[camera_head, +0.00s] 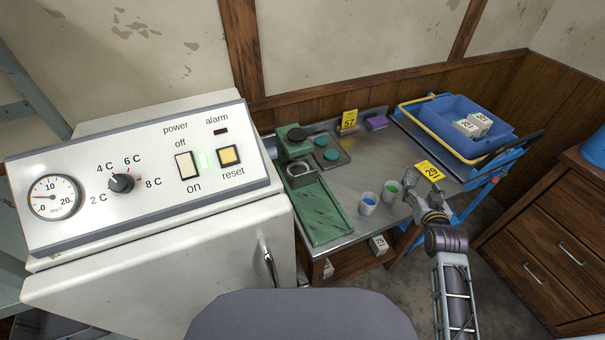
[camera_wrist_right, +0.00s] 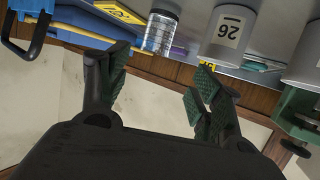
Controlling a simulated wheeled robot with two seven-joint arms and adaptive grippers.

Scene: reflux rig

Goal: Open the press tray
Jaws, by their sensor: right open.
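A green press (camera_head: 296,150) stands at the back left of the metal bench. A long flat green tray (camera_head: 326,212) with a raised rim extends from it toward the bench's front edge. Part of a green device, probably the press, shows at the right edge of the wrist view (camera_wrist_right: 295,112). My right gripper (camera_head: 411,184) is above the right part of the bench, to the right of the tray and apart from it. My left gripper is out of view.
Two cups, one blue inside (camera_head: 368,204) and one green inside (camera_head: 391,190), stand between the tray and my right gripper. A yellow tag (camera_head: 429,171) and a blue crate (camera_head: 463,118) are at the right. A white cabinet (camera_head: 160,250) borders the bench on the left.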

